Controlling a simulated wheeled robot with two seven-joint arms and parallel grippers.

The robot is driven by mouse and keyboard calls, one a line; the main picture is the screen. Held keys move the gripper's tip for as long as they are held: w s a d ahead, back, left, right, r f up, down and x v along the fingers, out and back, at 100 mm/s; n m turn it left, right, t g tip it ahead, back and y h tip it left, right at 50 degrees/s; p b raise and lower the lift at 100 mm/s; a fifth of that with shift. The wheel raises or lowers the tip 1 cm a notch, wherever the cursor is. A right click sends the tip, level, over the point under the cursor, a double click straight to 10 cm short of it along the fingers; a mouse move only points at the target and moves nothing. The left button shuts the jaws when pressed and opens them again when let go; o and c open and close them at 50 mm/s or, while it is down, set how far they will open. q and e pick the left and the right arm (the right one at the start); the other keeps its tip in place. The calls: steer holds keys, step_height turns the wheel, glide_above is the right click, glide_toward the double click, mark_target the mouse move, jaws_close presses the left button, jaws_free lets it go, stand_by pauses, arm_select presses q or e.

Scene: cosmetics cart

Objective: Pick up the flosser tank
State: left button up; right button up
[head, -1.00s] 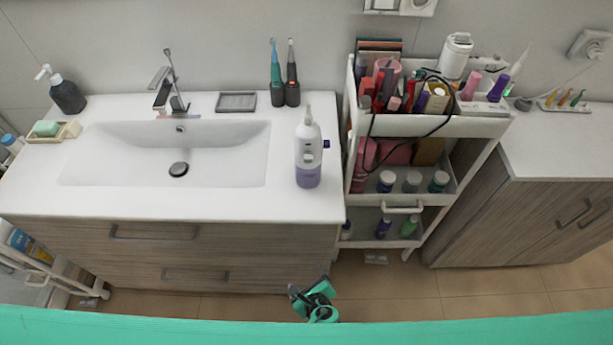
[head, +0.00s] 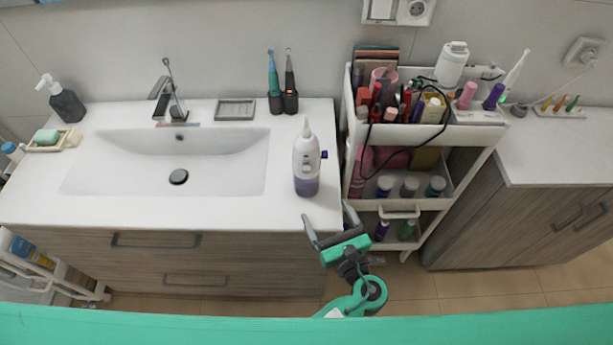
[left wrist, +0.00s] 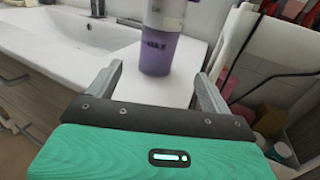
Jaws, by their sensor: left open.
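The white flosser (head: 306,155) with a pointed nozzle stands upright on the counter's right front part. Its purple flosser tank (head: 306,187) is the lower end. In the left wrist view, the purple tank (left wrist: 157,55) rests on the white counter, and the flosser's top is cut off. My left gripper (head: 328,211) is open and empty at the counter's front edge, just in front and slightly right of the tank. In the left wrist view, the tank appears beyond and between the open fingers (left wrist: 158,72), apart from both. My right gripper is not in view.
The sink basin (head: 165,165) is left of the flosser. The white cart (head: 475,132), full of cosmetics with a hanging black cable, stands close on the right. Two electric toothbrushes (head: 283,95) stand behind. The counter around the flosser is clear.

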mark_target(311, 186)
arm_select(q)
steer(key=p+x, duration=0.1)
steer(key=x, duration=0.3)
steer(key=shift+w+a, duration=0.1)
steer(key=shift+w, duration=0.45)
steer(key=shift+w+a, duration=0.15)
steer(key=p+x, duration=0.2)
steer(key=x, duration=0.2)
steer(key=shift+w+a+r+p, duration=0.1)
steer(key=shift+a+p, duration=0.1)
steer(key=shift+p, duration=0.15)
steer(key=shift+w+a, duration=0.1)
steer(key=shift+w, duration=0.15)
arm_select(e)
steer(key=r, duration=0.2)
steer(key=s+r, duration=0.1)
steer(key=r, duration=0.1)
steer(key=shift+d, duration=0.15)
arm_select(q)
steer(key=shift+s, duration=0.1)
steer(key=shift+c, duration=0.4)
steer(key=c, duration=1)
